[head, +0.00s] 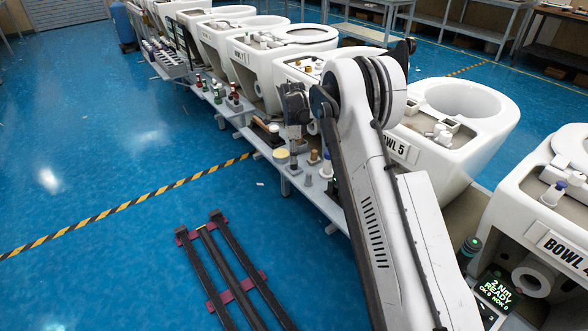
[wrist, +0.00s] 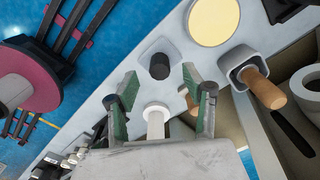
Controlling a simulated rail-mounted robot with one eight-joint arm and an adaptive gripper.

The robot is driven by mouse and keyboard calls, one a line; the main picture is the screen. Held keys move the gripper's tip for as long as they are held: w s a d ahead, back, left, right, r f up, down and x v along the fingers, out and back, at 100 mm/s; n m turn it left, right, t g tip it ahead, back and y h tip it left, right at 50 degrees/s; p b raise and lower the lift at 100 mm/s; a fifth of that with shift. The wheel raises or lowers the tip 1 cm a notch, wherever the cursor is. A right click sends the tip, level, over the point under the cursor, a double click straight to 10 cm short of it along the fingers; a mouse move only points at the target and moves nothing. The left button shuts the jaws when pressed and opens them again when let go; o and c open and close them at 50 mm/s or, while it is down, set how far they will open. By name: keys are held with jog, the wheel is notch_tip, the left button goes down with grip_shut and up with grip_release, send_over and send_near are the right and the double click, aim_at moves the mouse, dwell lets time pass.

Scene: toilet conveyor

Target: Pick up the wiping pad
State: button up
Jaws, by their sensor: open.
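A pale grey, flat squarish piece with an upright black knob (wrist: 160,66) lies on the light shelf; it looks like the wiping pad, though I cannot be sure. My gripper (wrist: 160,88) is open, its green-lined fingers spread to either side of the knob in the wrist view. Nothing is between the fingers' grip, and I cannot tell the height above the shelf. In the head view my gripper (head: 294,140) hangs over the shelf, small and partly unclear. A round, pale yellow disc (wrist: 214,20) lies nearby; it also shows in the head view (head: 281,154).
A grey holder with a wooden handle (wrist: 266,88) stands right of the fingers. A white-topped piece (wrist: 156,112) stands close below them. The shelf (head: 330,206) carries several small items beside the white toilet bowls (head: 462,100). Blue floor (head: 110,250) lies open at left.

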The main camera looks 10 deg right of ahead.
jog(key=f, duration=0.2)
jog(key=f+b, duration=0.1)
jog(key=f, duration=0.1)
jog(key=shift+s+d+f, duration=0.1)
jog(key=shift+d+f, duration=0.1)
jog(key=shift+f, duration=0.1)
jog(key=shift+c, duration=0.4)
grip_shut()
